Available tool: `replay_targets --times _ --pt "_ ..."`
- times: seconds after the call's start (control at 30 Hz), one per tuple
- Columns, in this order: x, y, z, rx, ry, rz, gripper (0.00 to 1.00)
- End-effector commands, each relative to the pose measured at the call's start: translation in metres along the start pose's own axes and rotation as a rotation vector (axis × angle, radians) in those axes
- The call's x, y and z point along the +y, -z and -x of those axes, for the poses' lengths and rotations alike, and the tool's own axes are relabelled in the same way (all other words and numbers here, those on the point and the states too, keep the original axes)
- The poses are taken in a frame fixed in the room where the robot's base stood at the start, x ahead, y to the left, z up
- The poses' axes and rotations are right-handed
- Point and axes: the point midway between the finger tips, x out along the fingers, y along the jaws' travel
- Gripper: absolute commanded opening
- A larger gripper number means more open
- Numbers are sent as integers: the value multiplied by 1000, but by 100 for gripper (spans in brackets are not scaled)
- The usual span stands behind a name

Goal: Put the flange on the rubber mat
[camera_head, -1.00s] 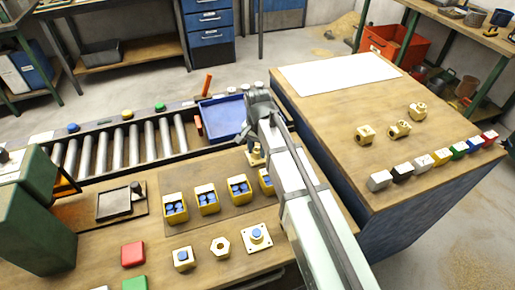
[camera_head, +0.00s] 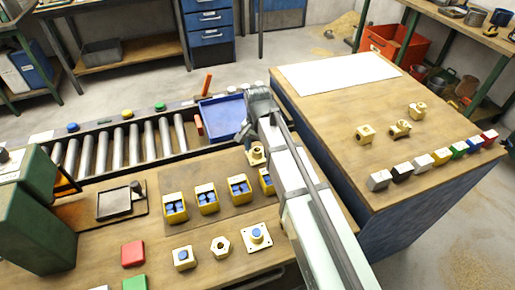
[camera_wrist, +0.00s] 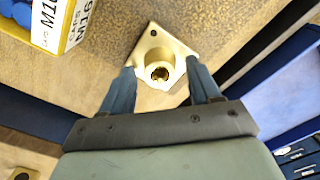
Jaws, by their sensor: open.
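The flange (camera_head: 257,155) is a brass square plate with a raised round hub, lying beside the row of yellow bins. In the wrist view the flange (camera_wrist: 157,48) has its hub facing up, with a dark bore and holes in the plate corners. My gripper (camera_wrist: 160,70) is open, its two blue-grey fingers on either side of the hub in that view. Whether they touch it, I cannot tell. In the head view my gripper (camera_head: 245,134) is just above and left of the flange. A brown mat (camera_head: 222,222) lies under the bins; a pale sheet (camera_head: 335,75) lies on the right-hand table. I cannot tell which is the rubber mat.
Yellow bins (camera_head: 207,200) with blue caps stand near the flange. Another flange with a blue cap (camera_head: 257,237) and a brass nut (camera_head: 220,247) lie in front. A blue tray (camera_head: 222,117) is behind. Brass fittings (camera_head: 400,129) and several coloured blocks stand on the right-hand table.

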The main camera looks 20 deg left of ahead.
Motion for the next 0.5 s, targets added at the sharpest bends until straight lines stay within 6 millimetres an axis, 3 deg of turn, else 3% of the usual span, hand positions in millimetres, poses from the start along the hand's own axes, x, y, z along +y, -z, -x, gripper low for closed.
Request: replay_targets --times 0.5 --pt "-1 1 77 2 1 0 62"
